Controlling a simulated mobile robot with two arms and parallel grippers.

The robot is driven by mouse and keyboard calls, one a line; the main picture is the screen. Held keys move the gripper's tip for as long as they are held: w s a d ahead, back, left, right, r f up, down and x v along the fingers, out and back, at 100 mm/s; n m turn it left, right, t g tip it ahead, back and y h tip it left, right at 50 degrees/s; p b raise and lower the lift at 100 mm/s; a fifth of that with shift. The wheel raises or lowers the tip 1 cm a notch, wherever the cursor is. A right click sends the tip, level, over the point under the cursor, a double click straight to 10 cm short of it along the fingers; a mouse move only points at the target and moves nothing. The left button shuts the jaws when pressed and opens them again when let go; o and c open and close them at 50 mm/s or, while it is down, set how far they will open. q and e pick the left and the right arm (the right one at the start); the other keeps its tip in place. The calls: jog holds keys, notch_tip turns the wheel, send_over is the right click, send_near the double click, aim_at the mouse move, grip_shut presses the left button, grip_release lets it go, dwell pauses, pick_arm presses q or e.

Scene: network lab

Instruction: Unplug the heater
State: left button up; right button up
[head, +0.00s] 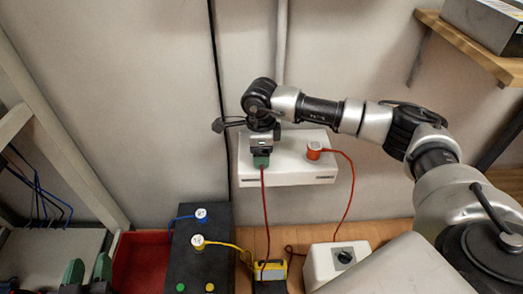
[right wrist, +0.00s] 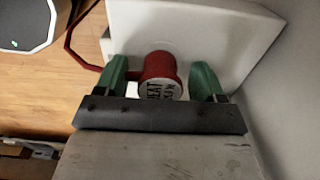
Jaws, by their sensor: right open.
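A white outlet box (head: 285,175) is mounted on the wall, and the right wrist view also shows it (right wrist: 225,45). My right gripper (head: 261,161) is at its left part. In the right wrist view the green fingers (right wrist: 158,84) are open on both sides of a round red plug (right wrist: 155,66). Its white label seems to read "HEAT", partly unclear. A red cable (head: 265,215) hangs below this gripper; the plug there is hidden in the head view. My left gripper (head: 88,271) is open and empty at lower left.
A white box with a dark knob (head: 345,257) and a yellow device (head: 270,270) sit on the wooden bench. A black box (head: 200,265) bears blue and yellow plugs. A red tray (head: 141,262) lies left. A wooden shelf (head: 470,45) is at upper right.

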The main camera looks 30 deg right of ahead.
dwell(0.8)
jog(key=c, duration=1.2)
jog(key=shift+r, duration=0.1)
